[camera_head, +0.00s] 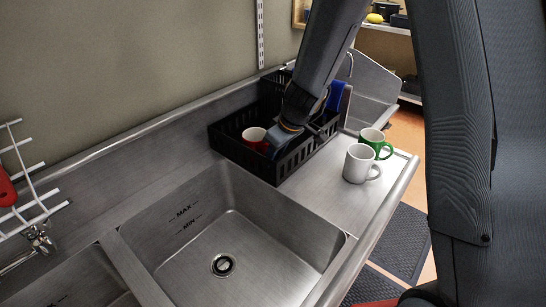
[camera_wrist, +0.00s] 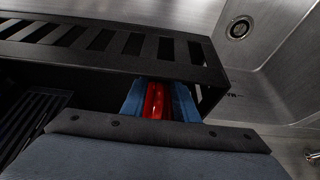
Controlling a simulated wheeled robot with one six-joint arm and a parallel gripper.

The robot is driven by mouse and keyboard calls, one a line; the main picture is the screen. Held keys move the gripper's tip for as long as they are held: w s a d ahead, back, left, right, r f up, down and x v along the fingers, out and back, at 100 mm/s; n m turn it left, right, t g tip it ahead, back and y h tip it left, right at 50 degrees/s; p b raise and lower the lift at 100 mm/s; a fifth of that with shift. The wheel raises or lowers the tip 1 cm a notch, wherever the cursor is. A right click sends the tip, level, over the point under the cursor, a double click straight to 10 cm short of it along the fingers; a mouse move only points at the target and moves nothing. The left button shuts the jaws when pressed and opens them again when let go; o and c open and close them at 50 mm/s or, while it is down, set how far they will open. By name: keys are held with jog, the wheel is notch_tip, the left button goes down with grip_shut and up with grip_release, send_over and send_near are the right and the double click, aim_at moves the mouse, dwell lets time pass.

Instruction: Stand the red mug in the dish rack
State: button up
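The red mug (camera_head: 252,137), white inside, is within the black dish rack (camera_head: 229,141), near its left end. Its opening faces up; whether its base rests on the rack floor is hidden. My gripper (camera_head: 272,146) reaches down into the rack at the mug's right side. In the wrist view, the blue fingers of my gripper (camera_wrist: 158,101) stand close on both sides of a narrow red part of the mug (camera_wrist: 154,100), and appear shut on it. The rack wall (camera_wrist: 110,55) runs just beyond the fingers.
A white mug (camera_head: 358,164) and a green mug (camera_head: 374,142) stand on the steel drainboard right of the rack. An empty sink basin (camera_head: 250,240) lies in front. A blue item (camera_head: 336,95) is at the rack's far right end. A wall runs behind.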

jog(key=shift+r, duration=0.15)
jog(key=b+v, duration=0.2)
jog(key=v, duration=1)
jog(key=s+d+f+m+g+h, duration=0.1)
jog(key=s+d+f+m, duration=0.2)
jog(key=s, duration=0.6)
jog(key=s+d+f+m+h, duration=0.2)
jog(key=s+d+m, duration=0.4)
jog(key=s, duration=0.3)
jog(key=shift+d+f+g, duration=0.4)
jog(key=shift+d+f, duration=0.25)
jog(key=shift+d, duration=0.15)
